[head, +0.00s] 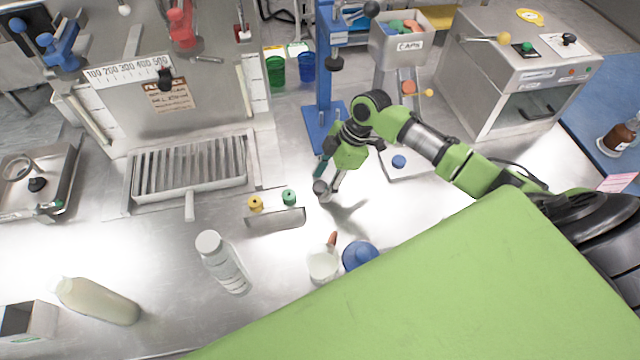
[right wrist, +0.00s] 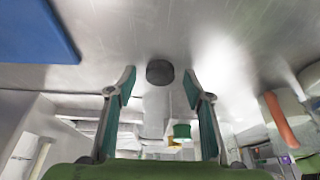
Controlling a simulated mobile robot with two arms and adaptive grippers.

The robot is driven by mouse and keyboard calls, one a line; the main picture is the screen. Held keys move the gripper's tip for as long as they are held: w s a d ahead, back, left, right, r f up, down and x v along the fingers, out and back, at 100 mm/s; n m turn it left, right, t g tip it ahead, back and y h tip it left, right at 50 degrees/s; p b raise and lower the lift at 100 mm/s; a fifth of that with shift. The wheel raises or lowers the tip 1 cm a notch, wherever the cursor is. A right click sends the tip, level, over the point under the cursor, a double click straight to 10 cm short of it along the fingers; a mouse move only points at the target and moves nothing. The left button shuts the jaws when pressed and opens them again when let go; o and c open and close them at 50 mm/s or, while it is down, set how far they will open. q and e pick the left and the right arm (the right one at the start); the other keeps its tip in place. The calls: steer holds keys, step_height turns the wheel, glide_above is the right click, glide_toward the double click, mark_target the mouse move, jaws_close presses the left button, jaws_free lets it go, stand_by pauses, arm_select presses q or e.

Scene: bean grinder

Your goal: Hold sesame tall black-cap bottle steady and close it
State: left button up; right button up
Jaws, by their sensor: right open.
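In the right wrist view the dark round piece (right wrist: 159,72) shows ahead, between the two fingers (right wrist: 160,85), which are spread with clear gaps. I cannot tell whether a finger touches it. A tall cream-filled bottle (head: 97,300) is at the lower left, with no dark cap visible on it. A white labelled bottle (head: 225,262) with a pale top stands right of it. I cannot read which one is sesame. My left gripper is out of view.
A small tray (head: 276,218) with yellow and green knobs is left of the right gripper. The blue stand (head: 325,80) rises behind. A green panel covers the lower right.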

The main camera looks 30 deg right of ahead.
mark_target(316, 188)
steer(key=c, duration=0.8)
steer(key=shift+r+b, duration=0.35)
steer(key=shift+r, duration=0.15)
steer(key=shift+s+r+b, duration=0.25)
steer(key=shift+r+b, duration=0.25)
steer(key=shift+r, duration=0.75)
steer(key=s+r+b, duration=0.1)
steer(key=s+r, duration=0.2)
steer(key=s, duration=0.1)
steer(key=s+a+r, duration=0.1)
steer(key=s+r, duration=0.2)
steer(key=s, duration=0.2)
steer(key=s+a+r+b, duration=0.1)
steer(key=s+r, duration=0.2)
steer(key=s, duration=0.1)
steer(key=shift+s+a+r+b, duration=0.2)
steer(key=shift+a+r+b, duration=0.05)
steer(key=shift+b, duration=0.1)
